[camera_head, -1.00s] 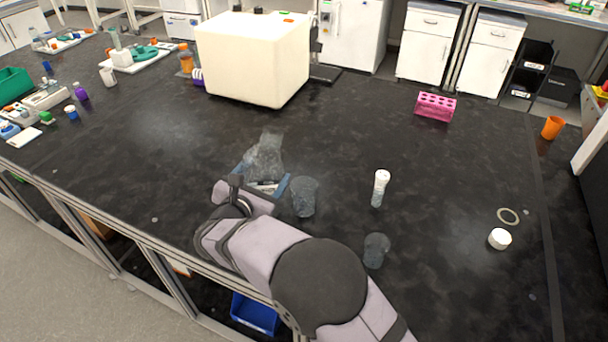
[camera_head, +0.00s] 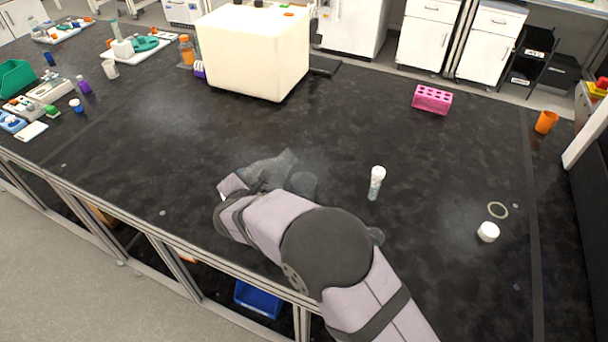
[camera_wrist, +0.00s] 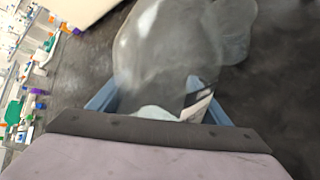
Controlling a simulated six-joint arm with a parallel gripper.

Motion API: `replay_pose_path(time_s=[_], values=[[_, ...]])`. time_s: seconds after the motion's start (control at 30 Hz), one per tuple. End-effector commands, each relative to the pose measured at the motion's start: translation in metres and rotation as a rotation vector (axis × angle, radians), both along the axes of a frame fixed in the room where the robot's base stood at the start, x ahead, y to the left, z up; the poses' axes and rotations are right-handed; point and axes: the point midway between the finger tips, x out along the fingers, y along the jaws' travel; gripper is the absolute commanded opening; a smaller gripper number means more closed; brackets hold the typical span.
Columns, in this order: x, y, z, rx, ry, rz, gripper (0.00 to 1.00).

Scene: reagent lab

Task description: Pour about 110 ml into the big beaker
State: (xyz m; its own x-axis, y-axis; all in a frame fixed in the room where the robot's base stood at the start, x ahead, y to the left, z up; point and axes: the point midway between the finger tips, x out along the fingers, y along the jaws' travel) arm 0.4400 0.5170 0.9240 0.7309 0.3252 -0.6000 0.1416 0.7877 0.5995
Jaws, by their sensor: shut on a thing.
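My gripper (camera_wrist: 160,104) has its blue fingers shut on a clear glass vessel (camera_wrist: 150,45). In the head view the held vessel (camera_head: 268,168) is tilted, its far end to the upper right beside the big beaker (camera_head: 303,186). A pale patch, perhaps liquid, shows low in the held vessel. The big beaker stands upright on the black bench and also shows in the wrist view (camera_wrist: 236,25). The two overlap in both views; I cannot tell whether they touch, nor see any stream or the beaker's level. My wrist hides much of the grasp.
A smaller beaker (camera_head: 376,235) is mostly hidden behind my arm. A white cap (camera_head: 488,232), a ring (camera_head: 497,210) and a pink rack (camera_head: 432,99) lie farther off. A large cream box (camera_head: 253,50) stands behind.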

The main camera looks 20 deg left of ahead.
Motion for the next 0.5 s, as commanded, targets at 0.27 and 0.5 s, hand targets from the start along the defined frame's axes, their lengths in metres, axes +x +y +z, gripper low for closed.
replay_pose_path(time_s=[0.27, 0.5], values=[[-0.01, 0.008, 0.02, 0.114, 0.141, -0.003, 0.37], [-0.01, 0.008, 0.003, 0.211, 0.264, -0.003, 0.37]])
